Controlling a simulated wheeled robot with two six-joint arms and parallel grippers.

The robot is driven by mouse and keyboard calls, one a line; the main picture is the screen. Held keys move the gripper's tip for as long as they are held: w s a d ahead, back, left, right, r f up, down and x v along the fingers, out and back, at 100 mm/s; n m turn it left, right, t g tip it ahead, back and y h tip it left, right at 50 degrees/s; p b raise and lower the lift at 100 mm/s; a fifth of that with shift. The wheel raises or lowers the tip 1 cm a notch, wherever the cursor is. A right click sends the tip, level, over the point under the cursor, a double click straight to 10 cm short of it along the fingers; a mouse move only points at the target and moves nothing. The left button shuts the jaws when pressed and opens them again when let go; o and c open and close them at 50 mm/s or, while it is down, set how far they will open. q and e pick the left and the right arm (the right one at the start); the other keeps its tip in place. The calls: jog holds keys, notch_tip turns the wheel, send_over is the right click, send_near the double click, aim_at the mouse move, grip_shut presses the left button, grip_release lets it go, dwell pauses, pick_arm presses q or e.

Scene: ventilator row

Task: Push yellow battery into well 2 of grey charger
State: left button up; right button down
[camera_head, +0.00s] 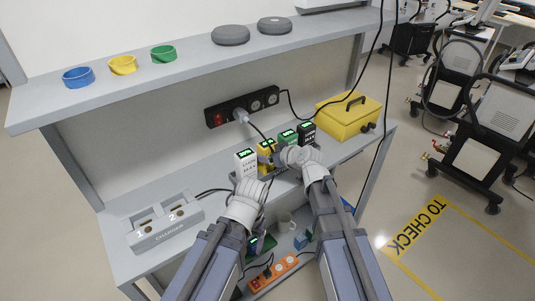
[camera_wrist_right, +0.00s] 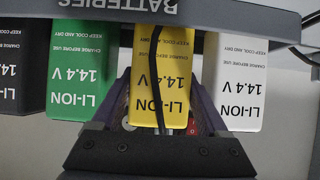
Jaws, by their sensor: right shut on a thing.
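The yellow battery (camera_head: 266,147) stands in the battery rack between a white battery (camera_head: 245,160) and a green battery (camera_head: 289,138). In the right wrist view the yellow battery (camera_wrist_right: 162,75) is between my right gripper's fingers, with a dark cable crossing in front of it. My right gripper (camera_head: 275,157) is shut on it. My left gripper (camera_head: 264,178) is low in front of the rack; its fingers are too hidden to judge. The grey charger (camera_head: 165,222) lies at the left of the bench, with wells marked 1 and 2; no battery shows in either.
A black battery (camera_head: 307,131) is at the rack's right end. A black power strip (camera_head: 242,106) is on the back panel, its cable hanging near the batteries. A yellow case (camera_head: 348,118) stands to the right. The bench between charger and rack is mostly clear.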

aim_at(272, 146)
jog(key=shift+r, duration=0.15)
jog(key=shift+r+p, duration=1.4)
jog(key=shift+p, duration=0.15)
jog(key=shift+r, duration=0.1)
